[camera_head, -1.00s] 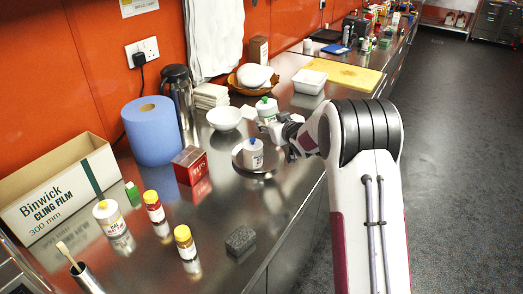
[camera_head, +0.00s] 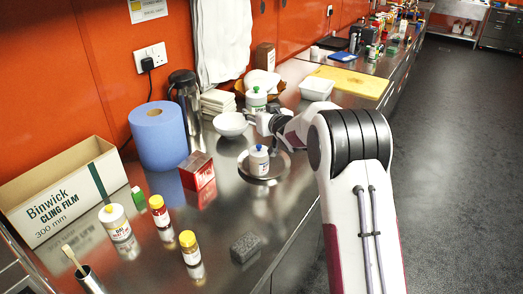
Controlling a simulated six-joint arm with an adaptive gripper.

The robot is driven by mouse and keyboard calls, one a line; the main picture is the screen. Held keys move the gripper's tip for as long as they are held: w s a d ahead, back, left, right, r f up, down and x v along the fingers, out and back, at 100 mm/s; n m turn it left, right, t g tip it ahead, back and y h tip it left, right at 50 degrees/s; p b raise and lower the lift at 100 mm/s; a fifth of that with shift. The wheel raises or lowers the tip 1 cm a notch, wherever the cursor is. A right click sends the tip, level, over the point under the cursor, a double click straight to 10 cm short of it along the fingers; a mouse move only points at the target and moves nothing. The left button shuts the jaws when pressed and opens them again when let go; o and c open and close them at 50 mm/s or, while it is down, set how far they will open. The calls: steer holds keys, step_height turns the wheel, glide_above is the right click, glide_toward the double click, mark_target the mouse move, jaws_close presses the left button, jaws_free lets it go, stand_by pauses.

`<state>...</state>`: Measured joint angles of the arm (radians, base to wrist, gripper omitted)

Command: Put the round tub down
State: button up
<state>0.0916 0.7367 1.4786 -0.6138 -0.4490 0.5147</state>
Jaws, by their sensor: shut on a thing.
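The round tub (camera_head: 255,101), white with a green lid, stands upright beyond the metal plate, right of the white bowl (camera_head: 230,124). My gripper (camera_head: 263,119) is at the tub's near right side and shut on it. The gripper covers the tub's lower part, so I cannot tell whether its base touches the counter.
A metal plate (camera_head: 282,171) with a small blue-lidded jar (camera_head: 259,160) lies nearer. A red box (camera_head: 197,172) and blue paper roll (camera_head: 158,140) stand left. A brown basket (camera_head: 277,91), white container (camera_head: 317,88) and yellow board (camera_head: 350,83) are behind. Bare counter (camera_head: 222,212) shows in front.

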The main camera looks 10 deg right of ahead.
steer(key=shift+f, duration=2.85)
steer(key=shift+f, duration=0.1)
steer(key=shift+f, duration=1.75)
steer(key=shift+f, duration=0.1)
steer(key=o, duration=1.4)
steer(key=shift+f, duration=0.1)
steer(key=shift+o, duration=0.2)
steer(key=shift+s, duration=0.15)
